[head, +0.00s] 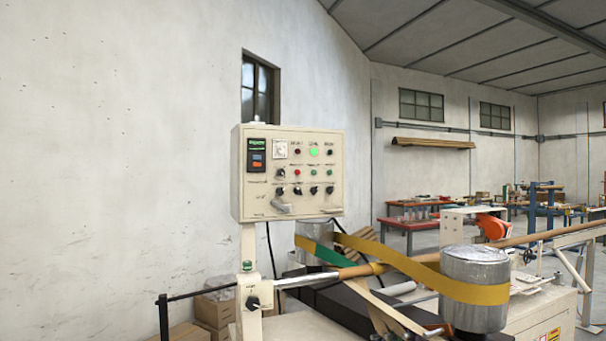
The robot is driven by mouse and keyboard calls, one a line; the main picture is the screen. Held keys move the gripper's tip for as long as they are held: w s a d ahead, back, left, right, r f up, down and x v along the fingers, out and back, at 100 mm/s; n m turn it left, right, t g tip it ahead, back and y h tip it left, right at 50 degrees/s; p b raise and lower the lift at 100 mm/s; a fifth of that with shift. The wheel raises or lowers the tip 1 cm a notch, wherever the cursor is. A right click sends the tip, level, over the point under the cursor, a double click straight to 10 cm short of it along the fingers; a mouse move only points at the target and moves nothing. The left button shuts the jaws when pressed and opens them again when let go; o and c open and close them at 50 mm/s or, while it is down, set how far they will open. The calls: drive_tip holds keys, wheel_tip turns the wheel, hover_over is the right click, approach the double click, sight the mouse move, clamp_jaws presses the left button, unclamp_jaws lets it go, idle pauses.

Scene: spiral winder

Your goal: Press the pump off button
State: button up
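The cream control box (238,185) stands on a post left of the machine, its button face towards me. A red button (297,173) sits in the middle row, with a green button (331,174) at that row's right end. A red light (297,151) and a brightly lit green light (314,151) are in the top row. The labels are too small to read, so I cannot tell which control is pump off. Several black knobs (314,190) fill the bottom row. My gripper is not in view.
Below right, two metal drums (474,290) carry a yellow belt (400,265). A lower post holds another black knob (253,302). A dark horizontal bar (200,292) juts left from the machine. Cardboard boxes (213,312) stand by the wall. The space before the box's face looks clear.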

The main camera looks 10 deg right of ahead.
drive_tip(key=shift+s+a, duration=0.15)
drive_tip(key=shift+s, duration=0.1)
